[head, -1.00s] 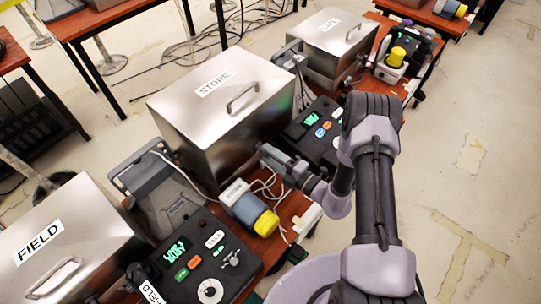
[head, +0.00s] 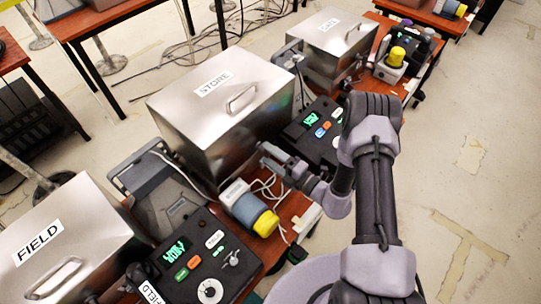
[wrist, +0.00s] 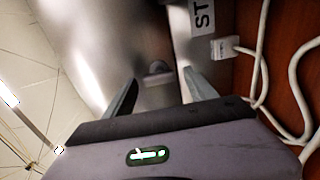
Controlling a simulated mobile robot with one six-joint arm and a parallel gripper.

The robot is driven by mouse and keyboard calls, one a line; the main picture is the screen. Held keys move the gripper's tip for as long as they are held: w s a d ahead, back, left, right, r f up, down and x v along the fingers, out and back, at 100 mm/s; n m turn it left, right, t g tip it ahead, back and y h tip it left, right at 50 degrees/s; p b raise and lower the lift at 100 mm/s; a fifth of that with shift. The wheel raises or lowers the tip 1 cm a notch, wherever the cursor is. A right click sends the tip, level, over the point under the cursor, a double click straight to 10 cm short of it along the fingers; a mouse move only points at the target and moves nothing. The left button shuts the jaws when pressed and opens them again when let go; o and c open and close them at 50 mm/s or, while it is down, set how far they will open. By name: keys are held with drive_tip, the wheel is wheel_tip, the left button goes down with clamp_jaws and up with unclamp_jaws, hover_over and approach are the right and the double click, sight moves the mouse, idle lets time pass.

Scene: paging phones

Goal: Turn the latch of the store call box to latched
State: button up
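The store call box (head: 222,105) is a shiny metal box with a STORE label (head: 214,84) and a lid handle (head: 242,98). In the wrist view its metal face (wrist: 100,40) fills the middle. A small rounded latch-like tab (wrist: 157,73) sticks out of that face; whether it is latched cannot be told. My gripper (wrist: 163,92) is open, its two fingers apart on either side below the tab, with nothing between them. In the head view my gripper (head: 266,156) is at the box's right side, and the latch is hidden there.
White cables (wrist: 257,70) and a white plug (wrist: 225,47) lie close to the right finger. Boxes labelled FIELD (head: 75,240) and another (head: 325,45) flank the store box.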

drive_tip(key=shift+d, duration=0.1)
drive_tip(key=p+v, duration=0.3)
drive_tip(key=v, duration=1.4)
drive_tip(key=shift+s+d+r, duration=0.1)
drive_tip(key=shift+s, duration=0.05)
